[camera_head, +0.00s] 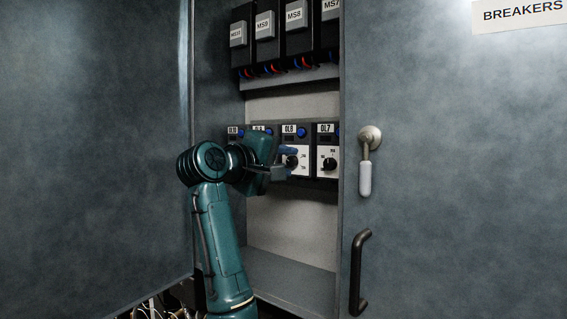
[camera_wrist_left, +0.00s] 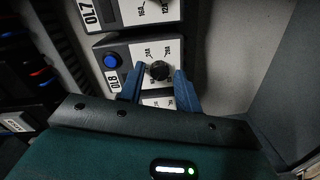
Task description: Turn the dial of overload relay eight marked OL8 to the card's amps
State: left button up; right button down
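Overload relay OL8 (camera_head: 301,134) is in the row of relays inside the open cabinet, with a blue button and a white dial plate. In the left wrist view OL8 (camera_wrist_left: 113,62) lies at the middle, with its black dial knob (camera_wrist_left: 159,70). My left gripper (camera_wrist_left: 159,77) is open, its blue fingers on either side of the knob with a gap at each side. I cannot tell how deep the fingertips reach. In the head view the left gripper (camera_head: 288,161) partly hides the OL8 dial. No card shows.
Relay OL7 (camera_head: 327,152) stands right of OL8; OL9 and OL10 are partly behind my arm. Modules MS7 to MS10 (camera_head: 297,30) hang above. A cabinet door with a lever (camera_head: 367,165) and a black handle (camera_head: 359,272) is on the right. Space below the relays is clear.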

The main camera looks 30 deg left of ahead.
pick_arm(q)
jog(key=shift+o, duration=0.9)
jog(key=s+a+b, duration=0.1)
jog(key=s+b, duration=0.2)
jog(key=s, duration=1)
jog(key=shift+a+r+b, duration=0.15)
jog(key=shift+r+b, duration=0.15)
jog(key=shift+s, duration=0.15)
